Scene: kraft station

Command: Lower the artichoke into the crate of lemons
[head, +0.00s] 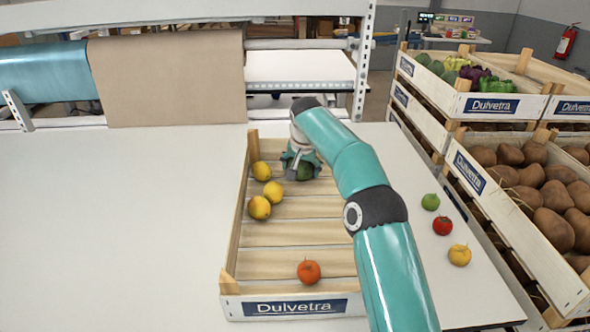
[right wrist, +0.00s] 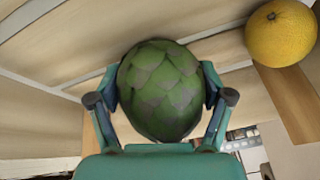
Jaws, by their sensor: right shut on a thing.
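The wooden crate (head: 285,235) stands on the white table, with yellow lemons along its left side: one far back (head: 261,171), one in the middle (head: 273,192) and one nearer (head: 260,208). My right gripper (head: 301,158) reaches into the far end of the crate, pointing down. It is shut on a green artichoke (head: 304,171), to the right of the lemons. In the right wrist view the scaly artichoke (right wrist: 161,91) sits between both fingers, with slats behind it and a lemon (right wrist: 281,33) at upper right. I cannot tell whether the artichoke touches the slats. My left gripper is not in view.
An orange-red tomato (head: 309,271) lies at the crate's near end. Right of the crate, a green fruit (head: 430,201), a red tomato (head: 442,226) and a yellow fruit (head: 460,255) lie on the table. Stacked crates with potatoes (head: 540,195) stand further right. The table's left is clear.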

